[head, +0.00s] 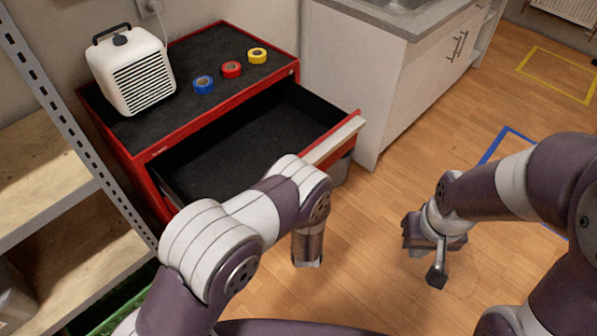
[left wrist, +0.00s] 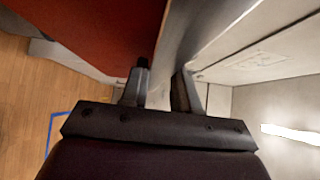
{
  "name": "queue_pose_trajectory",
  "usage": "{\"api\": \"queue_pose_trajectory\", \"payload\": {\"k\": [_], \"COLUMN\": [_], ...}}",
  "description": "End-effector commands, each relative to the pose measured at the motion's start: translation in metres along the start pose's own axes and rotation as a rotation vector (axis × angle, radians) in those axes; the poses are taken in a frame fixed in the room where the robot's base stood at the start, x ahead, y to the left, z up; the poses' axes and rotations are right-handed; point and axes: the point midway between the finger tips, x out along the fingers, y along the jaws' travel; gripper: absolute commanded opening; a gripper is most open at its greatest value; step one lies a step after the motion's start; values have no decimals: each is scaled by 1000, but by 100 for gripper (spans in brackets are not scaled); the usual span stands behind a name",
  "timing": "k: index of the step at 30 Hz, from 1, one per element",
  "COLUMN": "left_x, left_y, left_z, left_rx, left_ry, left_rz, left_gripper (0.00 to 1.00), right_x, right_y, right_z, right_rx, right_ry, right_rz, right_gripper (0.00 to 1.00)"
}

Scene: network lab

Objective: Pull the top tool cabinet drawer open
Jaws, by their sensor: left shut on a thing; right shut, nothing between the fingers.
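The red tool cabinet (head: 150,155) stands at the back left in the head view. Its top drawer (head: 250,140) is pulled well out, and its dark, empty inside shows. A pale metal handle strip (head: 335,140) runs along the drawer's front edge. My left arm covers part of the front, and my left gripper's fingers are hidden in the head view. In the left wrist view, my left gripper (left wrist: 158,92) is shut on the handle strip (left wrist: 195,45), beside the red drawer front (left wrist: 90,35). My right gripper (head: 436,255) is shut and empty, above the floor at the right.
A white heater (head: 135,75) and blue (head: 203,84), red (head: 231,69) and yellow (head: 257,55) tape rolls sit on the cabinet. A metal shelf (head: 60,130) stands close at left. A white sink counter (head: 350,80) stands behind the drawer.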

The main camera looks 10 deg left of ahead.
Motion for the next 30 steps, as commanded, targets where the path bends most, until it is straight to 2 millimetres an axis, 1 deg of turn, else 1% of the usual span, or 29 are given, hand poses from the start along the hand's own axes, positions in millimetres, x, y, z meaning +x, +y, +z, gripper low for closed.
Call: {"api": "queue_pose_trajectory", "payload": {"k": [1, 11, 12, 13, 23, 26, 29, 30], "left_x": [-3, -4, -4, -3, -4, -14, -33, -42], "left_y": [6, 7, 7, 7, 3, 3, 4, 4], "left_z": [2, 2, 2, 2, 0, -1, -1, -1], "left_rx": [6, 6, 6, 6, 2, 1, 3, 3], "left_ry": [-2, -2, -2, -2, 0, 0, 2, 3], "left_rz": [16, 17, 17, 17, 8, 8, 9, 10], "left_gripper": [0, 0, 37, 46, 47, 47, 47, 47], "right_x": [1, 1, 1, 1, 1, 2, 5, 6], "right_y": [0, 0, 0, 0, 0, 0, 0, 0], "right_z": [0, 0, 0, 0, 0, 0, 1, 1], "right_rx": [0, 0, 0, 0, 0, 0, 0, 0], "right_ry": [0, 0, 0, 0, 0, 0, 0, 0], "right_rz": [0, 0, 0, 0, 0, 0, 0, 0], "right_gripper": [0, 0, 0, 0, 0, 0, 0, 0]}}
